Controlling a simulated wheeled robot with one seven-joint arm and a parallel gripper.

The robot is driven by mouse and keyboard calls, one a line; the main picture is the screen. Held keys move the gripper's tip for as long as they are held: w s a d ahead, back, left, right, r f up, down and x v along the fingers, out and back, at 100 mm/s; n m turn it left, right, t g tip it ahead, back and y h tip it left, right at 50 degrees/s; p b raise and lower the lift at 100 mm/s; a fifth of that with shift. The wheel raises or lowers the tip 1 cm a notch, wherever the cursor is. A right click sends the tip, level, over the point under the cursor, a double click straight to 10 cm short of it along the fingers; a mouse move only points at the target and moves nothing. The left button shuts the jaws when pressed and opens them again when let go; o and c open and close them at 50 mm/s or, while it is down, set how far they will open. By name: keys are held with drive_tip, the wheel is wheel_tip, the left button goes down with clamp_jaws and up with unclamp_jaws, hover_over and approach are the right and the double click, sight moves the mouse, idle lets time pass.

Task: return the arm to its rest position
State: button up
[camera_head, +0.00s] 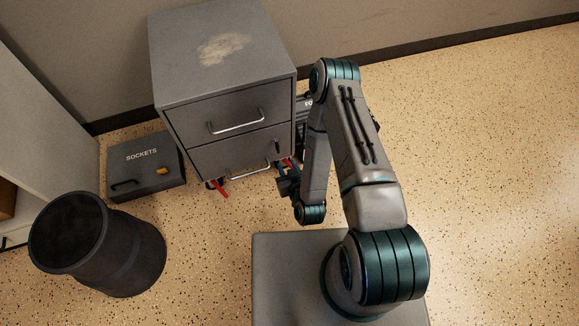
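My arm (370,140) rises from its base at the lower right, bends at a high elbow and folds down on the left. My gripper (284,180) is low, beside the front right of a grey two-drawer cabinet (222,85), near its lower drawer handle (250,169). Its fingers are small and partly hidden, so I cannot tell whether they are open or shut, or whether they touch the handle. Red pieces show by the gripper and at a red bar (219,189) below the cabinet's front; I cannot tell what they belong to.
A dark box marked SOCKETS (146,166) sits left of the cabinet. A black bin (98,245) stands at lower left. Another dark box (304,115) is partly hidden behind my arm. The speckled floor (480,150) at right is clear.

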drive_tip(key=shift+s+d+r, duration=0.2)
drive_tip(key=shift+s+r, duration=0.05)
drive_tip(key=shift+s, duration=0.35)
drive_tip(key=w+d+r+g+h+p, duration=0.1)
drive_tip(key=w+d+r+g+p, duration=0.3)
drive_tip(key=r, duration=0.9)
drive_tip(key=w+r+h+p, duration=0.1)
drive_tip(key=w+r+p, duration=0.1)
drive_tip(key=r+p, duration=0.8)
drive_tip(key=w+d+r+g+p, duration=0.1)
drive_tip(key=w+d+r+p, duration=0.1)
drive_tip(key=r, duration=1.3)
drive_tip(key=s+d+r+m+g+h+p, duration=0.1)
drive_tip(key=s+d+r+g+p, duration=0.1)
drive_tip(key=s+r+p, duration=0.4)
drive_tip(key=s+d+r+m+g+p, duration=0.2)
drive_tip(key=s+r+p, duration=0.4)
drive_tip(key=s+r, duration=0.9)
wheel_tip(320, 180, up, 11)
drive_tip(key=shift+s+d+f+m+g+h, duration=0.2)
drive_tip(key=shift+d+m+g+h, duration=0.3)
drive_tip(key=shift+d, duration=0.7)
